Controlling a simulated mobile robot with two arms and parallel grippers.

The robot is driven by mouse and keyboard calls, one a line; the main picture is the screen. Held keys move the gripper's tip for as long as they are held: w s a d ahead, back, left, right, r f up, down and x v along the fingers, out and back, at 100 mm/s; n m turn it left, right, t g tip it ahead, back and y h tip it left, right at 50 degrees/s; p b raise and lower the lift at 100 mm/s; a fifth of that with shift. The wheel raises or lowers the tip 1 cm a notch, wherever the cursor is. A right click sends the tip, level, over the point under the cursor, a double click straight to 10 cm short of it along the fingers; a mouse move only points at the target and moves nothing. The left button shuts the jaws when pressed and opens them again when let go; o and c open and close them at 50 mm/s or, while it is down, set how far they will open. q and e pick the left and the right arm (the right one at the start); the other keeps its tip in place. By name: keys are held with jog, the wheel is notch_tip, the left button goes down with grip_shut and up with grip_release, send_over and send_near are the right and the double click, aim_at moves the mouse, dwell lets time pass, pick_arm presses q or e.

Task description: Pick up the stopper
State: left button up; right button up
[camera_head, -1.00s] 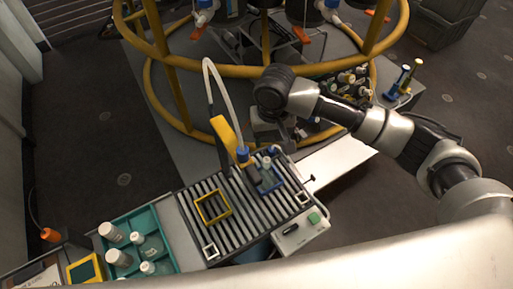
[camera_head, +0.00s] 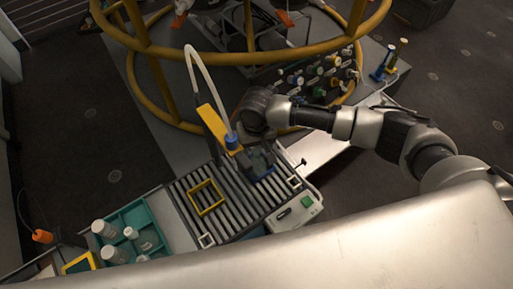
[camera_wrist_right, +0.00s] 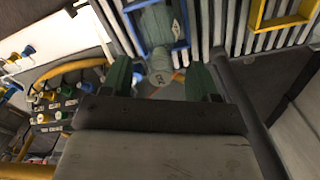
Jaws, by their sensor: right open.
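A pale stopper (camera_wrist_right: 160,78) with a dark mark on its end tops a grey-green bottle (camera_wrist_right: 157,27) in the right wrist view. The bottle stands inside a blue square frame (camera_wrist_right: 185,28) on the slatted rack. My right gripper (camera_wrist_right: 160,84) is open, with one green finger on each side of the stopper; I cannot tell whether they touch it. In the head view my right gripper (camera_head: 258,150) is over the blue frame's end of the rack and hides the stopper. My left gripper is not in view.
The slatted rack (camera_head: 222,222) bears a yellow frame (camera_head: 205,197). A yellow arm (camera_head: 215,127) with a pale hose (camera_head: 197,68) rises close to my right gripper. A teal tray (camera_head: 160,246) with white-capped bottles stands left. Yellow rails (camera_head: 160,52) stand behind.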

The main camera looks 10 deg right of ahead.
jog(key=c, duration=0.8)
jog(key=shift+r, duration=0.1)
jog(key=shift+r, duration=0.25)
notch_tip(320, 180, up, 4)
jog(key=shift+f, duration=0.1)
jog(key=shift+s+d+r+p, duration=0.9)
jog(key=shift+s+r+p, duration=0.4)
jog(key=shift+s+r, duration=0.5)
jog(key=shift+s+d+r+p, duration=0.85)
jog(key=shift+s+r+p, duration=0.4)
jog(key=shift+s+r, duration=0.55)
jog(key=shift+s+d+r+p, duration=0.9)
jog(key=shift+s+r+p, duration=0.4)
jog(key=shift+s+r, duration=0.5)
jog(key=shift+w, duration=0.2)
